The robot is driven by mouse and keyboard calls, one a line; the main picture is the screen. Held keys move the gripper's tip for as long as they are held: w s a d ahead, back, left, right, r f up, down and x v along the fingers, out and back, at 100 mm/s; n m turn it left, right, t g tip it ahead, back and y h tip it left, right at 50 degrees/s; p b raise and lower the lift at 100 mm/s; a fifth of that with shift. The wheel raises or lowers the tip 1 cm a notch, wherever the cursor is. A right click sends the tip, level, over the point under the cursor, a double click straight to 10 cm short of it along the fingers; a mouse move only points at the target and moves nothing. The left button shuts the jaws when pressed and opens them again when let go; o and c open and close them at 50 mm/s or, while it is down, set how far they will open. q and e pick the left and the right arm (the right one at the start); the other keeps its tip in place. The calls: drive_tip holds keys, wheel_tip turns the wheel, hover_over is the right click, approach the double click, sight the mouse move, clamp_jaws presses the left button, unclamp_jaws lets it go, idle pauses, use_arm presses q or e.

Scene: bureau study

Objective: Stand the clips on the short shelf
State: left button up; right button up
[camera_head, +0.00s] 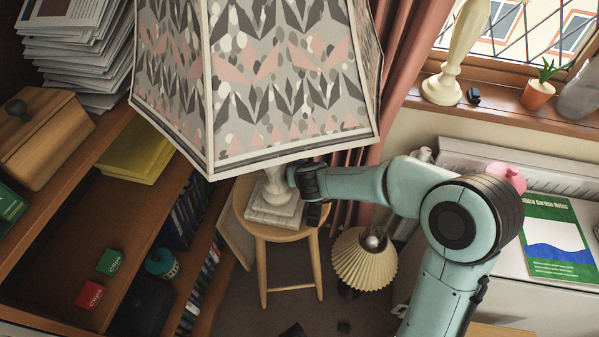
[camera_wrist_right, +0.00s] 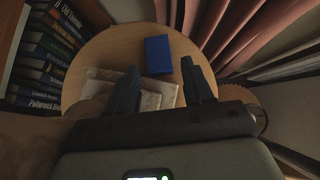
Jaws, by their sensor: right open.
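A green clips box (camera_head: 109,262) and a red clips box (camera_head: 90,294) stand apart on a brown shelf board (camera_head: 60,255) at the lower left of the head view. A plain blue box (camera_wrist_right: 158,55) lies on the round wooden stool (camera_wrist_right: 115,45) in the right wrist view; no label shows on it. In the head view, my right gripper (camera_head: 314,213) is small and dark beside the lamp base. My left gripper is out of view.
A large patterned lampshade (camera_head: 285,85) hangs over the stool, its pale base (camera_head: 275,205) standing on it. Books (camera_wrist_right: 45,60) stand close to the left, and pink curtains (camera_wrist_right: 255,30) to the right. A teal jar (camera_head: 160,262) stands beside the shelf's boxes. A small pleated lamp (camera_head: 365,260) stands right of the stool.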

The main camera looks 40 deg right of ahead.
drive_tip(key=shift+w+d+f, duration=0.25)
drive_tip(key=shift+w+f, duration=0.2)
drive_tip(key=shift+f, duration=0.05)
drive_tip(key=x, duration=0.2)
drive_tip(key=b+x, duration=0.1)
drive_tip(key=x, duration=0.1)
drive_tip(key=shift+a+f, duration=0.15)
drive_tip(key=shift+f, duration=0.25)
drive_tip(key=shift+w+f, duration=0.2)
drive_tip(key=shift+w, duration=0.1)
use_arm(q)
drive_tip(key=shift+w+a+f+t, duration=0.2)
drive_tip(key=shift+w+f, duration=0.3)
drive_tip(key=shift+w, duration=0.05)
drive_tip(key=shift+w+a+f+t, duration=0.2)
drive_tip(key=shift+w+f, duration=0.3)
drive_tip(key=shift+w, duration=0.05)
use_arm(e)
drive_tip(key=c, duration=0.8)
drive_tip(key=shift+r, duration=0.1)
